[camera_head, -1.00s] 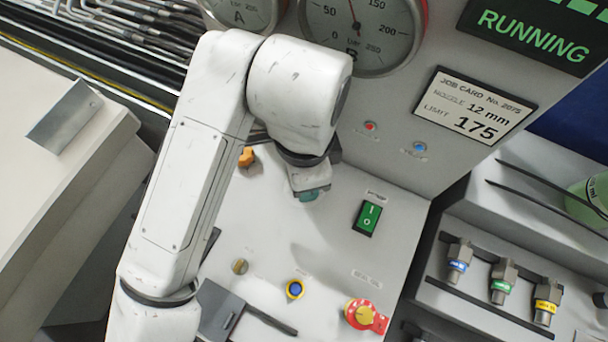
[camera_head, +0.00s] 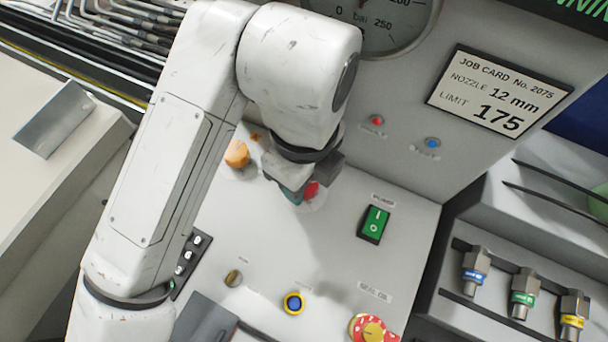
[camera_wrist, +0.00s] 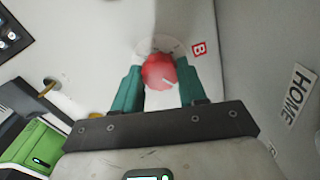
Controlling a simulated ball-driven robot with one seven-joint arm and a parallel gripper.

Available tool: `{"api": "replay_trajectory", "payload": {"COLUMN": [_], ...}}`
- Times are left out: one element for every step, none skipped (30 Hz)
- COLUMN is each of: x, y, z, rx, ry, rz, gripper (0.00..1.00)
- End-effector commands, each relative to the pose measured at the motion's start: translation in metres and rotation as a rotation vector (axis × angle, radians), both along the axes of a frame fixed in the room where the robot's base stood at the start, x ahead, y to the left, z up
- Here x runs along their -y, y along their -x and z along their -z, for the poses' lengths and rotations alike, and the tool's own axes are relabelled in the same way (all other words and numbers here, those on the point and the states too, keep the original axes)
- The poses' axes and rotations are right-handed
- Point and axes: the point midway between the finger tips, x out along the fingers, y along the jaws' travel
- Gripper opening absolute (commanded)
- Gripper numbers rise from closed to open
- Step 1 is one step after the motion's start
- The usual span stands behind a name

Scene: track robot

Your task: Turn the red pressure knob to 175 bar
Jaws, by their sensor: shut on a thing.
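The red pressure knob (camera_wrist: 158,72) sits on the sloped panel between the two teal fingers of my gripper (camera_wrist: 160,88) in the wrist view. My gripper is shut on it. In the head view the knob (camera_head: 311,191) shows as a small red patch beside my gripper (camera_head: 296,194), and my arm hides part of it. A pressure gauge (camera_head: 395,28) is cut off by the top edge, and its reading cannot be told here. A job card (camera_head: 498,92) reads "LIMIT 175".
A green rocker switch (camera_head: 373,223) is right of my gripper. An orange knob (camera_head: 237,154) is left of it. A blue button (camera_head: 293,303) and a red-and-yellow knob (camera_head: 373,330) lie nearer. Several nozzles (camera_head: 523,298) stand at right.

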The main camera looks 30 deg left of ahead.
Motion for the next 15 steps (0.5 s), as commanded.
{"api": "replay_trajectory", "payload": {"x": [-0.0004, -0.0004, -0.0004, -0.0003, -0.0003, -0.0002, -0.0002, -0.0001, -0.0001, -0.0001, 0.0000, 0.0000, 0.0000, 0.0000, 0.0000], "y": [-0.0010, -0.0011, -0.0011, -0.0010, -0.0010, -0.0010, -0.0011, -0.0011, -0.0011, -0.0011, -0.0011, -0.0011, -0.0011, -0.0011, -0.0011], "z": [-0.0003, -0.0004, -0.0005, -0.0005, -0.0006, -0.0007, -0.0008, -0.0009, -0.0010, -0.0011, -0.0012, -0.0013, -0.0014, -0.0015, -0.0016], "rx": [0.005, 0.005, 0.005, 0.005, 0.005, 0.005, 0.005, 0.005, 0.005, 0.005, 0.005, 0.005, 0.005, 0.005, 0.005], "ry": [-0.002, -0.002, -0.002, -0.002, -0.001, -0.001, -0.001, -0.001, -0.001, -0.001, -0.001, 0.000, 0.000, 0.000, 0.000], "rz": [0.027, 0.043, 0.061, 0.075, 0.086, 0.101, 0.110, 0.118, 0.128, 0.134, 0.140, 0.145, 0.148, 0.150, 0.153], "gripper": [0.11, 0.11, 0.11, 0.11, 0.11, 0.11, 0.11, 0.11, 0.11, 0.11, 0.11, 0.11, 0.11, 0.11, 0.11]}}
